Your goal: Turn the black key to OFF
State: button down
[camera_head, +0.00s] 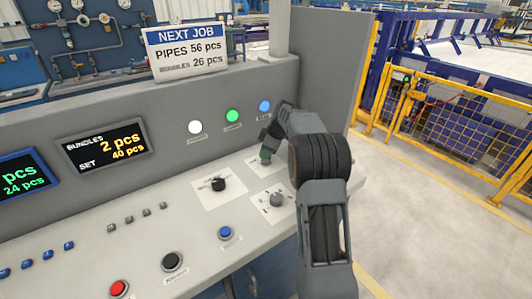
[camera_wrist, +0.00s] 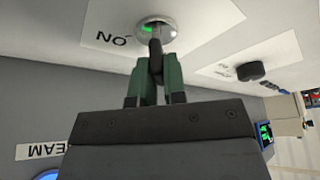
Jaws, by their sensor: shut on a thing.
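The black key (camera_wrist: 155,48) sits in a round silver lock (camera_wrist: 168,36) on a white plate, seen in the wrist view. A small green mark shows on the lock beside the key. An upside-down "ON" label (camera_wrist: 112,40) is printed left of the lock. No OFF label is readable. My gripper (camera_wrist: 156,68) is shut on the key, with a green finger on each side of it. In the head view, my gripper (camera_head: 265,155) is at the upper right plate of the console, and the key there is hidden.
A black selector knob (camera_head: 218,184) stands left of my gripper and a grey knob (camera_head: 277,199) stands nearer. White, green (camera_head: 232,116) and blue lamps sit on the upright panel behind. Blue, black and red (camera_head: 118,288) buttons line the front.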

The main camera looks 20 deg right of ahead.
jog(key=c, duration=1.2)
grip_release()
jog(key=v, duration=1.4)
jog(key=shift+d+f+p, duration=0.1)
jog(key=shift+p, duration=0.3)
